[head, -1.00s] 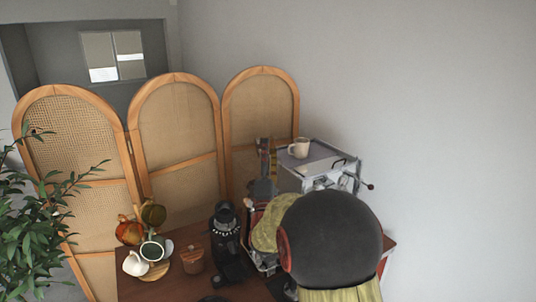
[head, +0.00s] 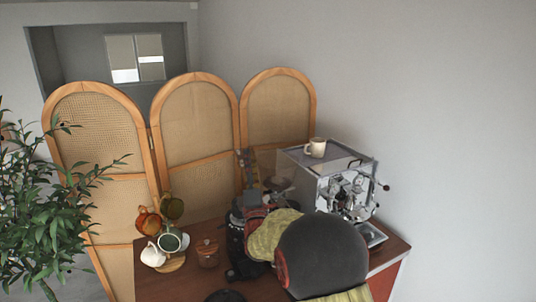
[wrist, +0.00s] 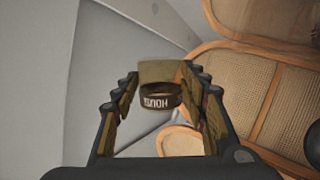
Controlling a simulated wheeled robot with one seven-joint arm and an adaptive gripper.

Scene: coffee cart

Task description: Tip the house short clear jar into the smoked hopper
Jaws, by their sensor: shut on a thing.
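In the wrist view the house short clear jar (wrist: 158,100) shows a dark band with the lettering HOUSE, seen upside down. My gripper (wrist: 160,98) is shut on it, one finger on each side. In the head view my gripper (head: 247,172) is beyond my arm, raised above the cart near the espresso machine's left side; the jar is too small to make out there. The black grinder (head: 236,250) stands on the cart, left of my forearm. The smoked hopper (head: 237,217) appears at its top, partly hidden by my arm.
The espresso machine (head: 345,190) stands at the right with a cup (head: 315,147) on top. A wooden-lidded canister (head: 207,253) and a group of cups (head: 170,240) are left of the grinder. A cane screen (head: 200,130) stands behind; a plant (head: 50,210) is at the left.

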